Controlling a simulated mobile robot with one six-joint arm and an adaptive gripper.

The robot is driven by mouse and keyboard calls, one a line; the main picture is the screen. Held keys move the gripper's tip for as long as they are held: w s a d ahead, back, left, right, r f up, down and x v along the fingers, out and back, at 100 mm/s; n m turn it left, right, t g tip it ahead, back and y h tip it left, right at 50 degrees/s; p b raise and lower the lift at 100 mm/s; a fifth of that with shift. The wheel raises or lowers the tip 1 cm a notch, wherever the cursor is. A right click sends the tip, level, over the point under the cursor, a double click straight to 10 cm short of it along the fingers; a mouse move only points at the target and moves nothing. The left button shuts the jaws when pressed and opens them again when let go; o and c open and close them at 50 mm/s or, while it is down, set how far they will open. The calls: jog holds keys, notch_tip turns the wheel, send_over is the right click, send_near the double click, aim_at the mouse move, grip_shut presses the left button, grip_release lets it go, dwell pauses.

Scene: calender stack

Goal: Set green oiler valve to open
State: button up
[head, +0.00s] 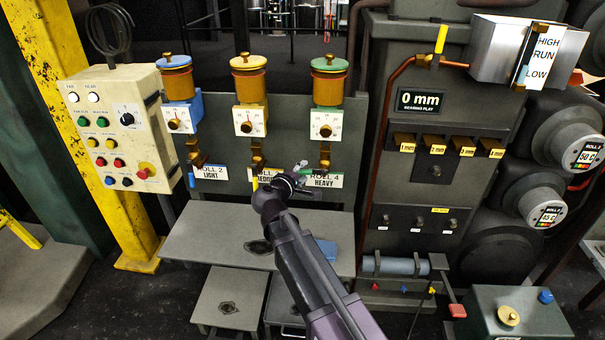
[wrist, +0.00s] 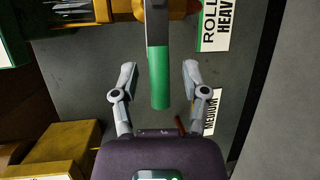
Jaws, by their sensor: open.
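The green oiler (head: 329,80) is the right one of three on the back panel, with a green lid, an amber cup and a white dial. Its brass valve (head: 325,154) is below, above the ROLL 4 HEAVY label (head: 323,181). The valve's lever has a green sleeve (wrist: 160,77) and points sideways to the left, its tip free. My gripper (head: 302,172) is at the lever and partly hides it in the head view. In the wrist view my gripper (wrist: 160,70) is open, one finger each side of the green sleeve, with visible gaps. I cannot tell the exact depth.
The yellow oiler (head: 249,80) and blue oiler (head: 176,80) stand to the left; their levers hang down. A button box (head: 122,130) is at far left. A grey machine column with a copper pipe (head: 377,130) is close on the right. A grey bench (head: 210,235) lies below.

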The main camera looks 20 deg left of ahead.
grip_shut()
